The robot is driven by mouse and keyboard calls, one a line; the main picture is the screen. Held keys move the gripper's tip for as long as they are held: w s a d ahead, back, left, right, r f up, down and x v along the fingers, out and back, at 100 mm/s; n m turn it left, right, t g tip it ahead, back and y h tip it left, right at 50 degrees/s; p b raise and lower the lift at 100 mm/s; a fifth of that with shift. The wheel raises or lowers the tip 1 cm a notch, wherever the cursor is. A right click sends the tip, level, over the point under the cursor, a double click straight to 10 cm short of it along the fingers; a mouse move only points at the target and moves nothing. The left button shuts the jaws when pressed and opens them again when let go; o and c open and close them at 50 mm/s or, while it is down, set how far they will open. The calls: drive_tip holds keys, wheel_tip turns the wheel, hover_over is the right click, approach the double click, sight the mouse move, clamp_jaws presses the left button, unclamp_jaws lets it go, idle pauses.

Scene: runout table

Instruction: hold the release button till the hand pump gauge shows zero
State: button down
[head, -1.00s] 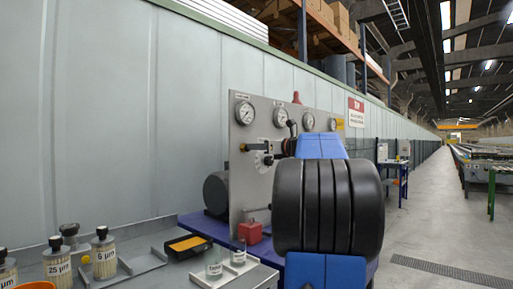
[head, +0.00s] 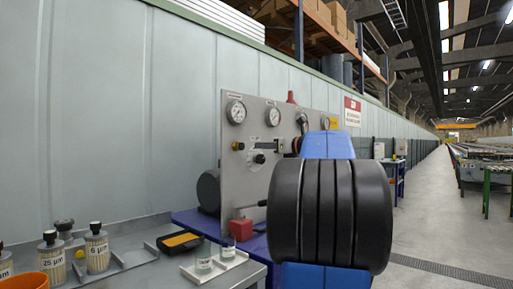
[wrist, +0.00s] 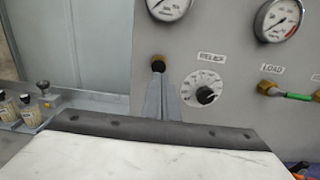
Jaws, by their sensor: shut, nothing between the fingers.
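A grey panel (head: 246,190) carries round gauges; two show clearly, a left gauge (head: 236,112) and a right gauge (head: 272,117). They also show in the wrist view, the left one (wrist: 168,5) cut off by the top edge and the right one (wrist: 278,18) whose labels I cannot read. A dark-tipped brass button or knob (wrist: 158,64) stands out of the panel, left of the RELIEF dial (wrist: 206,94). My gripper (wrist: 160,78) is shut and empty, its tips just below that knob; I cannot tell whether they touch.
A LOAD valve with a green handle (wrist: 297,96) is on the right. A red block (head: 241,229) stands at the panel's foot. The aisle on the right is clear.

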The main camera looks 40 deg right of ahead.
drive_tip(key=shift+s+d, duration=0.15)
drive_tip(key=shift+s, duration=1.2)
drive_tip(key=shift+s+d, duration=0.1)
drive_tip(key=shift+s, duration=1.25)
